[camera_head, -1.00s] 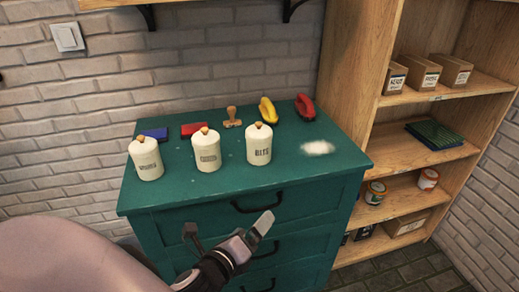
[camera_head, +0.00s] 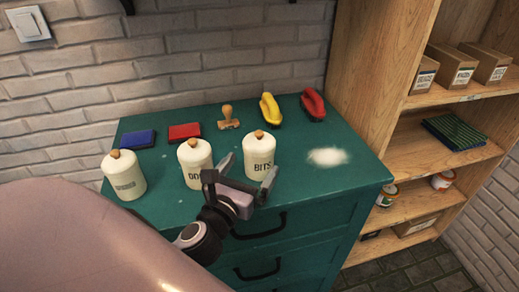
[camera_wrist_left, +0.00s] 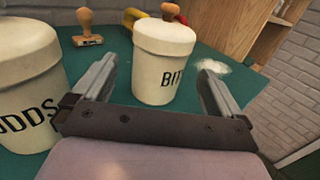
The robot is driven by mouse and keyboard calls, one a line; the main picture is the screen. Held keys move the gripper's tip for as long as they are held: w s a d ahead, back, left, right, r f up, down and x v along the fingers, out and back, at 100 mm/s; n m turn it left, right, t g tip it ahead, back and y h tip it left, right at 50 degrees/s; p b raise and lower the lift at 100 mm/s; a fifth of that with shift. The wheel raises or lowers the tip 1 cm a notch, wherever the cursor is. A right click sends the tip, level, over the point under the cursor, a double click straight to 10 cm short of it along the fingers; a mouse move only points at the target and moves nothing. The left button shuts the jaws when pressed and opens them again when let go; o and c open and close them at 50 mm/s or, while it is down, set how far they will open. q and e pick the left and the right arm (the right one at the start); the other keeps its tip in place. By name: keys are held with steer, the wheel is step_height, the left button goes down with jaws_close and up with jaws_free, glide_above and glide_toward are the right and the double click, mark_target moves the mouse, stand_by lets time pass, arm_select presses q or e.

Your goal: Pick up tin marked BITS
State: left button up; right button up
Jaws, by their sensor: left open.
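The cream tin marked BITS (camera_head: 258,152) stands upright on the green dresser top, with a small wooden knob on its lid. It is the rightmost of three cream tins. My left gripper (camera_head: 247,172) is open just in front of this tin. In the left wrist view the BITS tin (camera_wrist_left: 163,62) shows between and beyond the two spread fingers (camera_wrist_left: 158,78). I cannot tell that either finger touches it. My right gripper is out of view.
The tin marked ODDS (camera_head: 195,158) stands close left of my left gripper. Another cream tin (camera_head: 124,178) is further left. Blue (camera_head: 138,139) and red (camera_head: 185,131) pads, a wooden stamp (camera_head: 228,118), a yellow object (camera_head: 269,108) and a red one (camera_head: 313,104) lie behind. White powder (camera_head: 328,156) is at right.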

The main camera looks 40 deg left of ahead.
arm_select(q)
steer(key=shift+w+a+r, duration=0.1)
steer(key=shift+w+a, duration=0.1)
steer(key=shift+w, duration=0.8)
steer(key=shift+w+a+p, duration=0.25)
steer(key=shift+w+p, duration=0.05)
steer(key=shift+w, duration=1)
steer(key=shift+w+a+p, duration=0.25)
steer(key=shift+w, duration=1)
steer(key=c, duration=1.1)
